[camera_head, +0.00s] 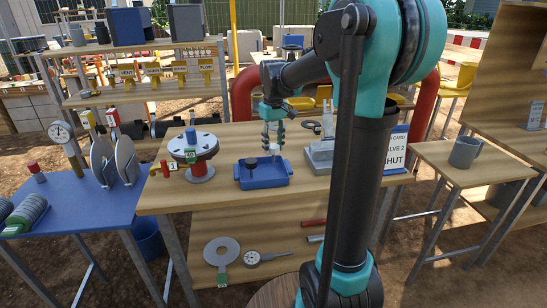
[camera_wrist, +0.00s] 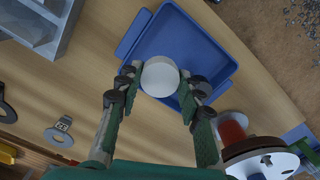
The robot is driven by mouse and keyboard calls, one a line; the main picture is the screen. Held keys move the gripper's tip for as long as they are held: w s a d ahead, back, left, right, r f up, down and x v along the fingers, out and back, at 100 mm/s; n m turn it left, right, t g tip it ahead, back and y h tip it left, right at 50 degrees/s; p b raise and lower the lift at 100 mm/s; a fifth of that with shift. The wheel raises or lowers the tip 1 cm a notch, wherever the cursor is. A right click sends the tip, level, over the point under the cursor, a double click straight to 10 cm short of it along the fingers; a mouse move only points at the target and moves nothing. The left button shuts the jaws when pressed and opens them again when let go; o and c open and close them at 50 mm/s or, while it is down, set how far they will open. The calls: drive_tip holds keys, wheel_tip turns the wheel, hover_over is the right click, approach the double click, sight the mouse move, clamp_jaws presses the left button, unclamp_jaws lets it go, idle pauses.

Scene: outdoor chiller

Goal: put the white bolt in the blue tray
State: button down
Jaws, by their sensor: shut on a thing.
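The white bolt (camera_wrist: 160,77) is between the fingers of my gripper (camera_wrist: 160,97) in the wrist view, its round white end facing the camera. My gripper is shut on it. In the head view my gripper (camera_head: 273,135) points down over the blue tray (camera_head: 266,183), and the bolt's pale end (camera_head: 274,149) shows just below the fingertips. The tray lies beneath the bolt in the wrist view (camera_wrist: 215,50). I cannot tell whether the bolt touches the tray floor. A dark round piece (camera_head: 251,162) shows at the tray's left part.
A red flanged part (camera_head: 201,170) stands left of the tray on the wooden table. A grey box (camera_head: 320,155) is to its right, near a sign (camera_head: 395,152). A blue table (camera_head: 75,205) with a gauge (camera_head: 62,134) is at the left. Table in front of the tray is clear.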

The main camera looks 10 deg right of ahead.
sight(273, 156)
drive_tip(key=shift+f, duration=2.45)
drive_tip(key=shift+f, duration=0.1)
drive_tip(key=c, duration=1)
unclamp_jaws()
wheel_tip(273, 156, up, 12)
drive_tip(key=shift+r, duration=0.15)
drive_tip(key=s+d+f, duration=0.1)
drive_tip(key=s+f, duration=0.2)
drive_tip(key=f, duration=0.1)
drive_tip(key=s+f+m+t, duration=0.1)
drive_tip(key=s+f, duration=0.2)
drive_tip(key=f, duration=0.1)
drive_tip(key=s+d+f+m+t, duration=0.1)
drive_tip(key=s+f, duration=0.2)
drive_tip(key=f, duration=0.1)
drive_tip(key=shift+s+d+f, duration=0.1)
drive_tip(key=shift+s+d, duration=0.2)
drive_tip(key=shift+s, duration=0.1)
drive_tip(key=s+d+f+m+t, duration=0.1)
drive_tip(key=s+f+m+t, duration=0.1)
drive_tip(key=s+f, duration=0.9)
drive_tip(key=shift+s+d+f+m, duration=0.2)
drive_tip(key=shift+s+d+m, duration=0.1)
drive_tip(key=shift+s+m, duration=0.3)
drive_tip(key=shift+s, duration=0.1)
